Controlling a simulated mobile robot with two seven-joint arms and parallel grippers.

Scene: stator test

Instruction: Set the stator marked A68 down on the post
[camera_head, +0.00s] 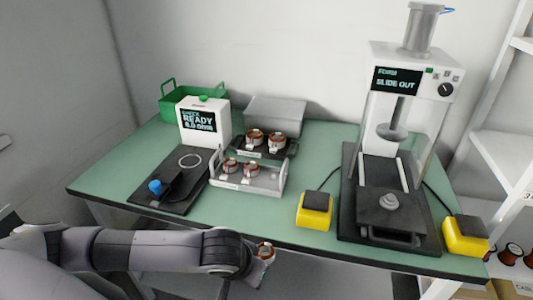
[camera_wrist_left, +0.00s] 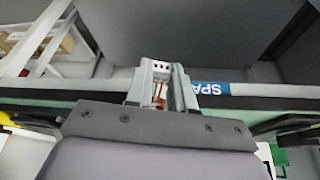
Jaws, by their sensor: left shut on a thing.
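My left gripper (camera_head: 262,262) is at the front edge of the table, in front of the white rack. It is shut on a stator (camera_head: 266,250) with copper windings. In the left wrist view the fingers (camera_wrist_left: 161,88) close around the stator, and only a strip of copper (camera_wrist_left: 160,96) shows between them. No A68 mark is readable. A short grey stepped post (camera_head: 389,201) stands on the dark slide plate of the forming press, well to the right of the gripper. Nothing sits on the post. My right gripper is not in view.
The press (camera_head: 418,55) reads "FORM SLIDE OUT". Yellow pedals (camera_head: 313,222) flank it. A white rack (camera_head: 265,186) and a dark rack behind it hold other stators. A tester (camera_head: 203,139) reads "READY". A green bin (camera_head: 180,108) stands at the back left.

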